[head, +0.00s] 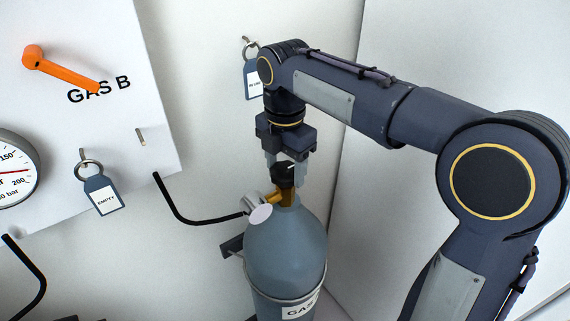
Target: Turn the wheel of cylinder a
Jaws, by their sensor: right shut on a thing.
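A grey-blue gas cylinder (285,250) stands upright at the lower middle of the head view. Its label is partly cut off at the bottom edge and reads "GA", so I cannot tell its letter. A brass valve (289,190) sits on top, with a small black wheel (283,176) above it. My right gripper (286,172) points straight down over the valve, with its fingers on either side of the wheel, shut on it. My left gripper is not in view.
A white panel (150,120) marked "GAS B" stands at the left, with an orange lever (60,68), a pressure gauge (12,170) and a hanging "EMPTY" tag (103,195). A black hose (185,215) runs to the cylinder valve. Another tag (252,82) hangs behind my right wrist.

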